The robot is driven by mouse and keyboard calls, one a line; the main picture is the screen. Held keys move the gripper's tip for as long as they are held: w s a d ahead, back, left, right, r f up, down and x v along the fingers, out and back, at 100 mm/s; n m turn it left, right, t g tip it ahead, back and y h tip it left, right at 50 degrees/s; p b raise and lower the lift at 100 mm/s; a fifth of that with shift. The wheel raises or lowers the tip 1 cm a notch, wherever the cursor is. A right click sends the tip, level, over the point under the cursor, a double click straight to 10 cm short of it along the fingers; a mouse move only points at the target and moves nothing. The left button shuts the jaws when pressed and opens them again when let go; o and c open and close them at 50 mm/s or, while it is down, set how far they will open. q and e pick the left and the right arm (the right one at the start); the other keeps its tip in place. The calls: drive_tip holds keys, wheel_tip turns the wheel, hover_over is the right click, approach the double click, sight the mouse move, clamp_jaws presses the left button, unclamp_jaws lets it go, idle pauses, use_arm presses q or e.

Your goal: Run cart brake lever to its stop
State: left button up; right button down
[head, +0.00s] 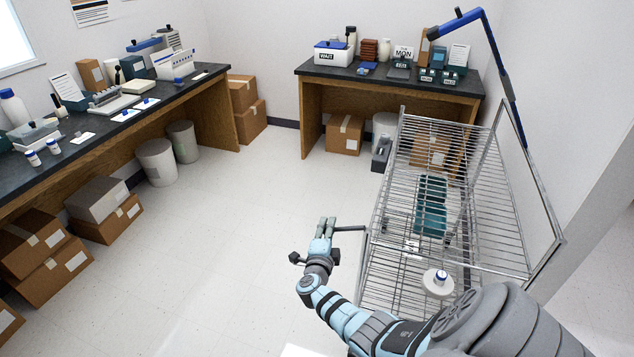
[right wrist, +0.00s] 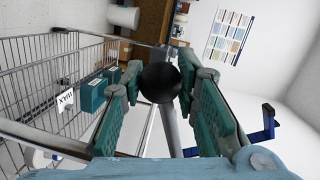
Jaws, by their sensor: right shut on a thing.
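The wire cart (head: 400,190) stands to the right in the head view. A thin grey brake lever (head: 352,229) sticks out from its left side toward my right gripper (head: 327,226). In the right wrist view the lever (right wrist: 172,125) ends in a black ball knob (right wrist: 159,83). My right gripper (right wrist: 161,95) is shut on this knob, with a teal finger pad on either side. In the head view the knob is hidden by the fingers. The lever's stop cannot be made out. My left gripper is not in view.
The cart holds teal bins (head: 431,205) and a white round item with a blue cap (head: 440,277). A blue and dark bar (head: 490,45) rises at its far right. Benches (head: 75,145) line the left and back. Open floor (head: 220,230) lies left of the gripper.

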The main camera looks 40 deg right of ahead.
drive_tip(key=shift+s+f, duration=0.1)
drive_tip(key=shift+f, duration=0.15)
drive_tip(key=c, duration=1.2)
unclamp_jaws()
drive_tip(key=v, duration=1.2)
drive_tip(key=shift+r, duration=0.1)
